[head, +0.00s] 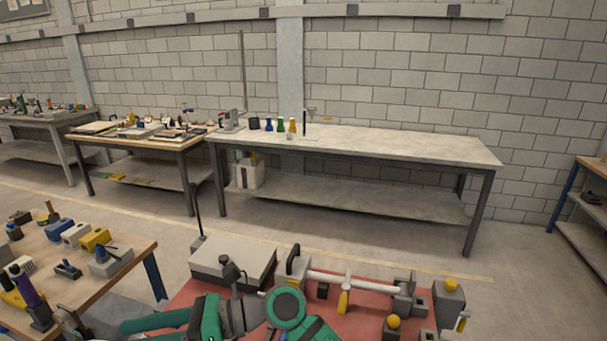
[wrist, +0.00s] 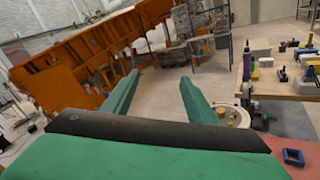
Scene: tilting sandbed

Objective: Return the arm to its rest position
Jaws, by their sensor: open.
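My arm shows at the bottom of the head view as green and grey links (head: 287,307) over a red-topped surface. The gripper end is not clearly visible there. In the wrist view my gripper (wrist: 158,92) has two green fingers spread apart with nothing between them. It points across the open floor toward a large orange structure (wrist: 75,65). The fingers appear apart from everything around them.
A red-topped bench (head: 190,292) with a grey block (head: 233,262), a white bar and yellow-knobbed fixtures lies below my arm. A wooden table (head: 125,277) with tools stands at left. A long workbench (head: 400,148) stands by the wall. Open floor lies between.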

